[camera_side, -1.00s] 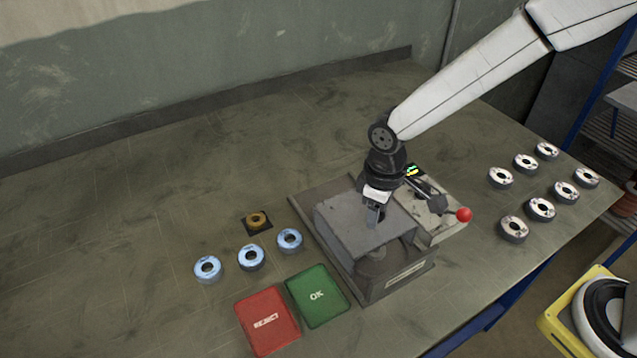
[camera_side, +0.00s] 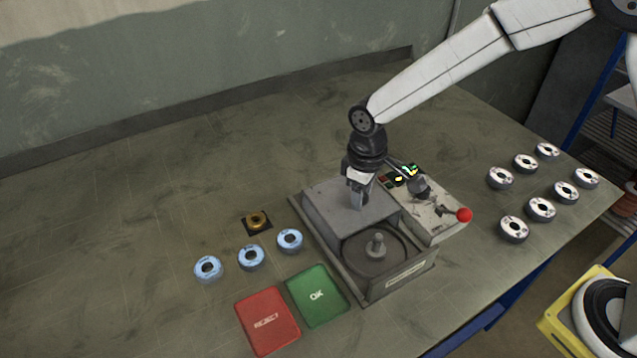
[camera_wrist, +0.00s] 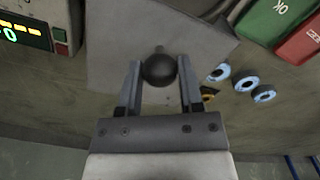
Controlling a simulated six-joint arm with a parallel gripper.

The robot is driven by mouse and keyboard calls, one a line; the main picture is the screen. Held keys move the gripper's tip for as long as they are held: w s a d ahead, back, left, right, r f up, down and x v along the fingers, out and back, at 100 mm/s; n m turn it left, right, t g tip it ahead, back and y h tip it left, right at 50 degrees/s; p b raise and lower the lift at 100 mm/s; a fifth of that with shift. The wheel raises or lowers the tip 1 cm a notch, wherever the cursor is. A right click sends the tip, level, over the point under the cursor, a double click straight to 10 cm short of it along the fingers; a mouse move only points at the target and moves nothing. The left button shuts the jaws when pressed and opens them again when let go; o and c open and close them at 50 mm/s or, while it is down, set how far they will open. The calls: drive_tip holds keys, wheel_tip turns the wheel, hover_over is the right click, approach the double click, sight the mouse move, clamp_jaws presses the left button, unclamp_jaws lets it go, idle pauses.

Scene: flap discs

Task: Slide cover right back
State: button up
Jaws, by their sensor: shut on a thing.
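The grey cover (camera_side: 328,206) sits over the back part of the machine base (camera_side: 392,286). In front of it the round chamber with a central spindle (camera_side: 376,245) lies uncovered. My gripper (camera_side: 357,200) points down at the top of the cover near its right side. In the wrist view my gripper (camera_wrist: 159,88) has its fingers on both sides of a dark round knob (camera_wrist: 159,70) on the cover (camera_wrist: 115,40). It is shut on the knob. In the side view the fingers hide the knob.
A control box (camera_side: 432,205) with a lit display and a red-tipped lever (camera_side: 464,215) stands right of the cover. Blue-ringed discs (camera_side: 251,257), a brass ring (camera_side: 257,220), a red REJECT mat (camera_side: 267,320) and a green OK mat (camera_side: 318,296) lie left. Several white discs (camera_side: 540,210) lie right.

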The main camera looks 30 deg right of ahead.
sight(347, 194)
drive_tip(key=shift+w, duration=2.35)
drive_tip(key=o, duration=0.9)
wheel_tip(347, 194, up, 8)
drive_tip(key=s+d+f+m+t, duration=0.1)
drive_tip(key=s+d+m, duration=0.1)
drive_tip(key=s+d, duration=0.3)
drive_tip(key=s+d+f+m, duration=0.1)
drive_tip(key=s+d+m, duration=0.1)
drive_tip(key=s+d, duration=0.3)
drive_tip(key=s+d+f+m+t, duration=0.1)
drive_tip(key=s+d+f+m, duration=0.1)
drive_tip(key=s+d, duration=0.3)
drive_tip(key=shift+s+t, duration=0.3)
drive_tip(key=shift+s, duration=1.25)
